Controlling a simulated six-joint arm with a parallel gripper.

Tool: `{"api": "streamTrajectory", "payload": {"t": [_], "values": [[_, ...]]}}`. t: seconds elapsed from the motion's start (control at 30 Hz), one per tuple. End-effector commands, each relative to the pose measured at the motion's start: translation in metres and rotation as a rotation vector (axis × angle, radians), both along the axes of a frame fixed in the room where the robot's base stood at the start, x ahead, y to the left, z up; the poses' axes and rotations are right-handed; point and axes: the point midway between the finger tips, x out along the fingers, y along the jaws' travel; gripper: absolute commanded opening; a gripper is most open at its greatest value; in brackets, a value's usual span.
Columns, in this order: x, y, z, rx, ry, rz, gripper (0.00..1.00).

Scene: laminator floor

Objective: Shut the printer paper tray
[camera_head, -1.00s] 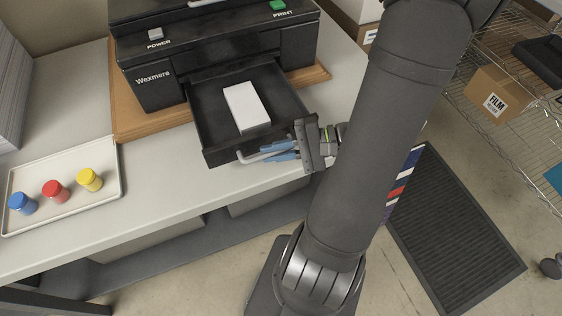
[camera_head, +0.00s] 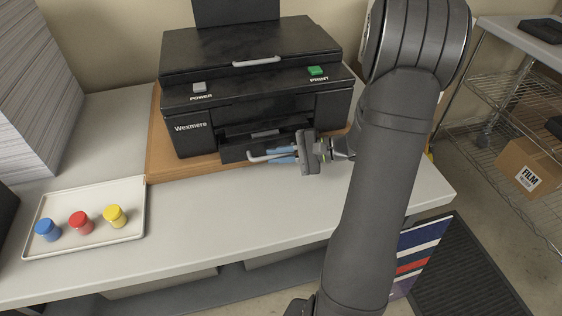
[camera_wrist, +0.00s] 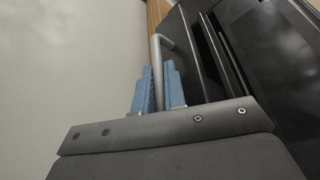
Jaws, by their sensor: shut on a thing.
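The black printer (camera_head: 250,90) stands on a wooden board on the table. Its paper tray (camera_head: 236,152) is low at the front and now sticks out only a little. The tray's grey bar handle (camera_head: 258,158) runs across the tray front. My gripper (camera_head: 282,154) comes from the right, its blue fingers shut on the handle. In the wrist view, the blue fingers (camera_wrist: 160,90) sit either side of the handle (camera_wrist: 156,58), close against the black printer front. The white paper stack in the tray is hidden from view.
A shallow cream tray (camera_head: 135,225) with blue, red and yellow capped jars stands at the left of the table. A tall paper stack (camera_head: 40,90) is behind it. The table (camera_head: 220,215) before the printer is clear. A wire shelf (camera_head: 500,90) stands at the right.

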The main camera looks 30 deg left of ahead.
Motion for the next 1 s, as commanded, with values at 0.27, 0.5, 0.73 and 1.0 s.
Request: {"api": "streamTrajectory", "payload": {"t": [0.27,0.5,0.73,1.0], "values": [[0.002,0.001,0.000,0.000,-0.002,-0.001,0.00],[0.002,0.001,0.000,0.000,-0.002,-0.001,0.20],[0.002,0.000,0.000,-0.001,-0.001,-0.002,0.20],[0.017,-0.028,0.007,0.000,-0.002,-0.007,0.20]]}}
